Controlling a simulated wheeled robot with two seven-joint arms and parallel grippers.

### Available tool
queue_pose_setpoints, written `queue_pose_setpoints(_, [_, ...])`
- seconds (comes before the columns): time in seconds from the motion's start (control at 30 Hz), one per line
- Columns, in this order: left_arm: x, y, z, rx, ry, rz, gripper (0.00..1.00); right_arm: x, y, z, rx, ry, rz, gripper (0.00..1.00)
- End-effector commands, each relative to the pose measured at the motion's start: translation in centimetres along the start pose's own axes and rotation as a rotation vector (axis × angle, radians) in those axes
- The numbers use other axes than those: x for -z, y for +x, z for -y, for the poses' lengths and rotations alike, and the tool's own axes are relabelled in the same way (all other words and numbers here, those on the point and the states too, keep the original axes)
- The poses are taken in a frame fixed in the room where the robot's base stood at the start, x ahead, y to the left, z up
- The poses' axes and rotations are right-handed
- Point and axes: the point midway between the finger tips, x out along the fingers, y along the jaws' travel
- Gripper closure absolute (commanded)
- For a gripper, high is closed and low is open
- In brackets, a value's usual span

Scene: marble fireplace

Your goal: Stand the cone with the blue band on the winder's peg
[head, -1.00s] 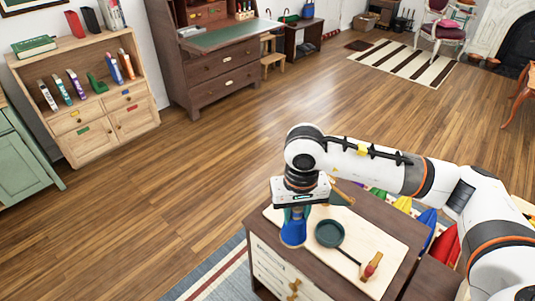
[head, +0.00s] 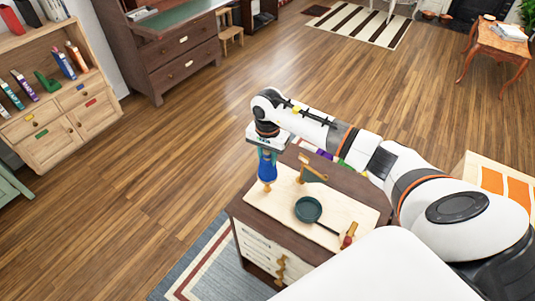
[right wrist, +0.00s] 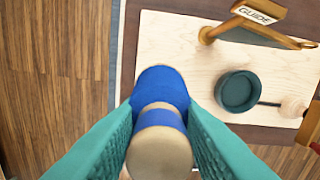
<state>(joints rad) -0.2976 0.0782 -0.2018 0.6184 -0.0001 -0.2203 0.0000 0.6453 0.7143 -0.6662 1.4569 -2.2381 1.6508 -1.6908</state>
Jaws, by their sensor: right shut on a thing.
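My right gripper (head: 267,158) is shut on a blue cone (head: 267,170), held upright at the left edge of the pale winder board (head: 366,210). In the right wrist view the cone (right wrist: 160,85) stands between teal fingers, with a cream top and a blue band near it. A small tan piece (head: 268,186) shows just below the cone; I cannot tell whether it is the peg, or whether the cone touches it. The board bears a guide arm (right wrist: 258,17) marked GUIDE and a dark teal round dish (right wrist: 239,91) with a crank. My left gripper is out of view.
The board lies on a dark wooden cabinet (head: 243,212) with pale drawers. An orange, red-banded piece (head: 348,238) stands near the board's front right corner. Open floor (head: 150,190) lies to the left.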

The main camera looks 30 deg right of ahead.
Motion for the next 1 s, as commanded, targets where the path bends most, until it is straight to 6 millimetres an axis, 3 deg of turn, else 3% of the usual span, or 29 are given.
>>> queue_pose_setpoints(0.5, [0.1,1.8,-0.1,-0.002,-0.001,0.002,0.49,0.1,3.3,0.0,-0.001,-0.002,-0.001,1.0])
queue_pose_setpoints(1.0, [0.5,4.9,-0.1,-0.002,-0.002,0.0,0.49,0.0,6.4,-0.1,-0.001,-0.003,0.0,1.0])
